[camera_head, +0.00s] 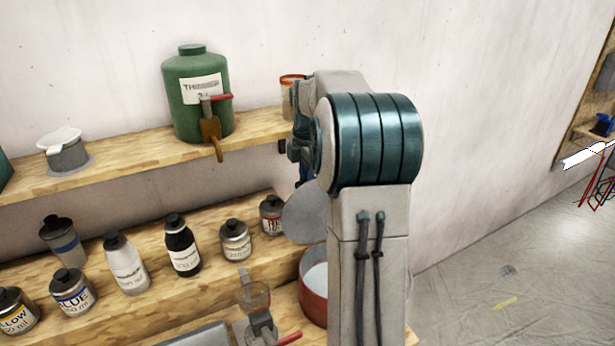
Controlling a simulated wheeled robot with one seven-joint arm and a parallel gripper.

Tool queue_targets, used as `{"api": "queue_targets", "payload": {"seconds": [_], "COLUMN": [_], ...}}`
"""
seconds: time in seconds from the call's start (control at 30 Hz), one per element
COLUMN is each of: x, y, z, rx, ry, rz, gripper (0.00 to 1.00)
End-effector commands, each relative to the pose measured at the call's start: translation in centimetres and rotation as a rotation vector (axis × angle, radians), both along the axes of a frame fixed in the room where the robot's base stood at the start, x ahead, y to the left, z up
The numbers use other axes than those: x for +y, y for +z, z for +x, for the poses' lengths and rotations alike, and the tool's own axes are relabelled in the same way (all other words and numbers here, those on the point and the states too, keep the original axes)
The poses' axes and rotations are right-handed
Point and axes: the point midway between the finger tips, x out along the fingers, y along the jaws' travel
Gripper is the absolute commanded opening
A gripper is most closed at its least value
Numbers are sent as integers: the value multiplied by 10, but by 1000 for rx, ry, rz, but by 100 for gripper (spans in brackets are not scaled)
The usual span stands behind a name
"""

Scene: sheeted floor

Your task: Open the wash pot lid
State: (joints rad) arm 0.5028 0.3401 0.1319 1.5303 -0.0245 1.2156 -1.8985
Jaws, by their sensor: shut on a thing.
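The wash pot appears to be the red pot (313,287) with a pale inside, at the lower middle, partly hidden behind my arm. Its lid (306,218) is a grey round disc, tilted up steeply above the pot's back rim, so the pot's mouth shows open. My gripper (303,178) is just above the lid, mostly hidden behind my arm, and is shut on the lid's upper part. The exact contact of the fingers is hidden.
A green jug (195,105) with a tap and a grey cup with a white top (66,152) stand on the upper shelf (130,172). Several bottles, including a black one (181,246), line the lower step. The floor (500,270) at right is open.

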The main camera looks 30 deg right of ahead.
Motion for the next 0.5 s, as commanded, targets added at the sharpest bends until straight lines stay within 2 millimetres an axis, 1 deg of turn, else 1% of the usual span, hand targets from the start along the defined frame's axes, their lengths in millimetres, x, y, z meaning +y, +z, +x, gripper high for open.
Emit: {"api": "queue_targets", "payload": {"seconds": [0.2, 0.23, 0.27, 0.3, 0.5], "x": [0, 0, 0, 0, 0], "y": [-1, -1, -1, -1, 0], "z": [-1, -1, -1, -1, 0], "rx": [3, 3, 2, 2, 0], "ry": [-2, -2, -2, -2, -2], "rz": [2, 2, 2, 2, 0], "gripper": [0, 21, 29, 34, 34]}}
